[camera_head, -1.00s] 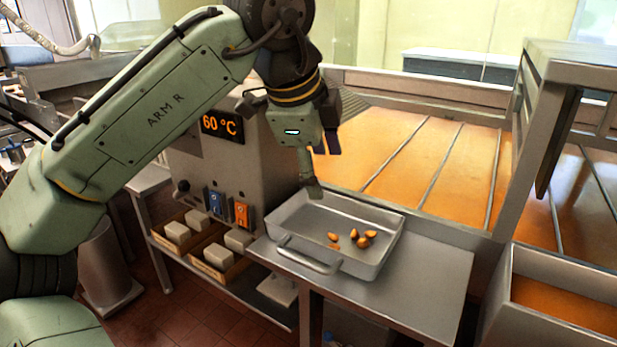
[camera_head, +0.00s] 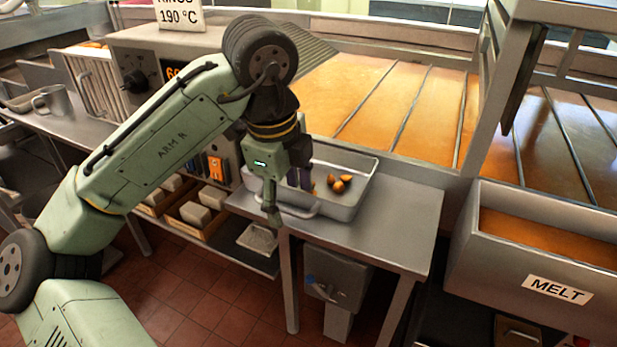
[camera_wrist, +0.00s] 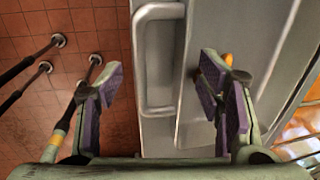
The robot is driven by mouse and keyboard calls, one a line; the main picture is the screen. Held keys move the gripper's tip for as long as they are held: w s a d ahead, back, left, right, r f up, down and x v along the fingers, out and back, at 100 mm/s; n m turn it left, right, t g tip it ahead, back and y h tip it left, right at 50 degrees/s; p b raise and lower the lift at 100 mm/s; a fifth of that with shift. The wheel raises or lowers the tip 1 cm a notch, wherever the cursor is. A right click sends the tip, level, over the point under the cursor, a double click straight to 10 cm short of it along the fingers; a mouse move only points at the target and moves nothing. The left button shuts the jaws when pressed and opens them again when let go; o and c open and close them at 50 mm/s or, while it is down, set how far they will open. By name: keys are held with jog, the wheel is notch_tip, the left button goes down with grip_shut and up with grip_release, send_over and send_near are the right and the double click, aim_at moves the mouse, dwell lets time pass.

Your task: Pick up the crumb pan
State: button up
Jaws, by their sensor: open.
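The crumb pan is a shallow grey metal pan (camera_head: 350,207) on the steel side table, with a few orange-brown crumbs (camera_head: 338,184) in it. Its looped handle sticks out on the near side, partly hidden by my gripper in the head view. My gripper (camera_head: 289,198) points down over the handle end of the pan, open and empty. In the wrist view the handle (camera_wrist: 144,62) lies between the two open fingers (camera_wrist: 160,82), nearer the left one. The pan's body (camera_wrist: 232,28) is to the right. I cannot tell whether a finger touches it.
The steel side table (camera_head: 405,215) is bare right of the pan. Behind it is an orange-glazed, railed surface (camera_head: 400,100). A bin labelled MELT (camera_head: 540,230) stands at right. A control box (camera_head: 150,50) is left of the pan. A low shelf holds trays of pale blocks (camera_head: 195,212).

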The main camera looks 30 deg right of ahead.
jog(key=shift+f, duration=0.7)
jog(key=shift+c, duration=0.3)
grip_shut()
jog(key=shift+d, duration=0.1)
